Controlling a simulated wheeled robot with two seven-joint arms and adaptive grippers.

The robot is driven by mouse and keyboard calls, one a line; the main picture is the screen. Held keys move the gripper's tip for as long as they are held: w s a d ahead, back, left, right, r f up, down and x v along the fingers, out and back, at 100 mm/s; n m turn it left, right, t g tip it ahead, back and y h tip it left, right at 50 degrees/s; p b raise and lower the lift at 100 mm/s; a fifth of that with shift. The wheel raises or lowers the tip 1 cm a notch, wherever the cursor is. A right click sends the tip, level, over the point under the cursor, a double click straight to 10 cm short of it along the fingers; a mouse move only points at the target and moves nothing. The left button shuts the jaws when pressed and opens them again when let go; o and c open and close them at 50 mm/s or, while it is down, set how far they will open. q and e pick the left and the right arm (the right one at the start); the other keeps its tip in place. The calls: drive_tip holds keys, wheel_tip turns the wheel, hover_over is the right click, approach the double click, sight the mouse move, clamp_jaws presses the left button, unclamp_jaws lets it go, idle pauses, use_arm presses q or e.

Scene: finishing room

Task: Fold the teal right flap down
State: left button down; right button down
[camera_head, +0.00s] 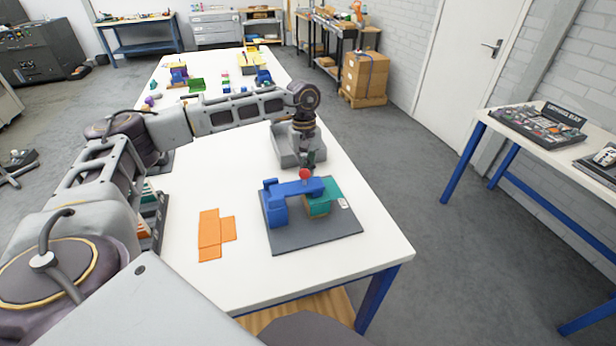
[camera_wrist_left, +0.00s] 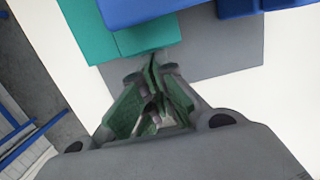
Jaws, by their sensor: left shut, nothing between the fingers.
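I cannot tell the flap's exact angle. In the left wrist view teal surfaces (camera_wrist_left: 88,32) lie beyond the fingers at the upper left. My left gripper (camera_head: 310,164) is just behind the red knob and the teal part, fingers shut and empty. It also shows in the left wrist view (camera_wrist_left: 153,62). My right gripper is out of view.
The fixture stands on a dark grey board (camera_head: 300,238) on the white table (camera_head: 375,249). A flat orange cut-out (camera_head: 209,236) lies left of it. Coloured parts lie at the table's far end. The front right corner is clear.

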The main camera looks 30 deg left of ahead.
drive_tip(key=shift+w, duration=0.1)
use_arm(q)
drive_tip(key=shift+s+d+f, duration=0.15)
drive_tip(key=shift+f, duration=0.2)
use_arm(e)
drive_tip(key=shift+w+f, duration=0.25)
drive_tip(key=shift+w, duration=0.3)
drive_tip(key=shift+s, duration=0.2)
use_arm(q)
drive_tip(key=shift+d, duration=0.1)
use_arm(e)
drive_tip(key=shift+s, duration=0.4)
use_arm(q)
drive_tip(key=shift+s+b, duration=0.1)
drive_tip(key=shift+b, duration=0.2)
